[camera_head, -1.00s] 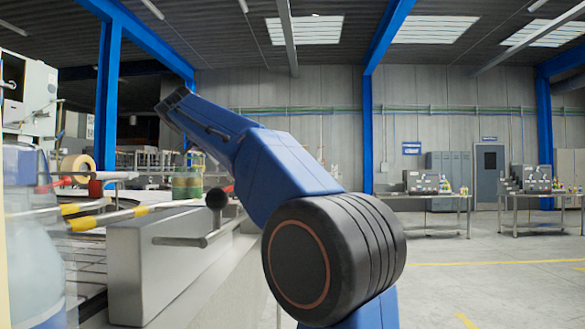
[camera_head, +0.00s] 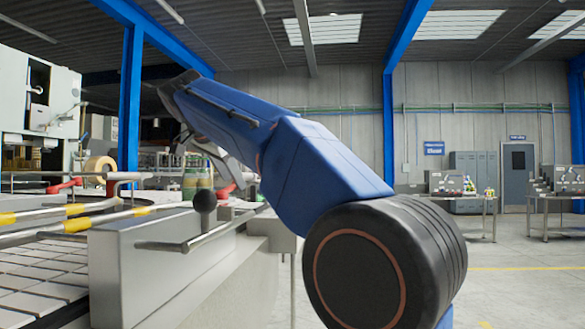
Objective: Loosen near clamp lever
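Several red clamp levers show in the camera view. One red lever (camera_head: 222,192) is beside the green-capped bottles, just below the far end of my arm. Another red lever (camera_head: 110,188) is left of it at the tape roll, and a third (camera_head: 64,186) is farther left. I cannot tell for sure which is the near clamp lever. My blue arm reaches up and to the left. A pale grey part at my arm's end, likely my gripper (camera_head: 234,173), shows behind the forearm, close to the red lever. Its fingers are too small and hidden to read, and contact is unclear.
Yellow-banded guide bars (camera_head: 85,222) cross the conveyor (camera_head: 40,272) at left. A tape roll (camera_head: 99,169) stands behind.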

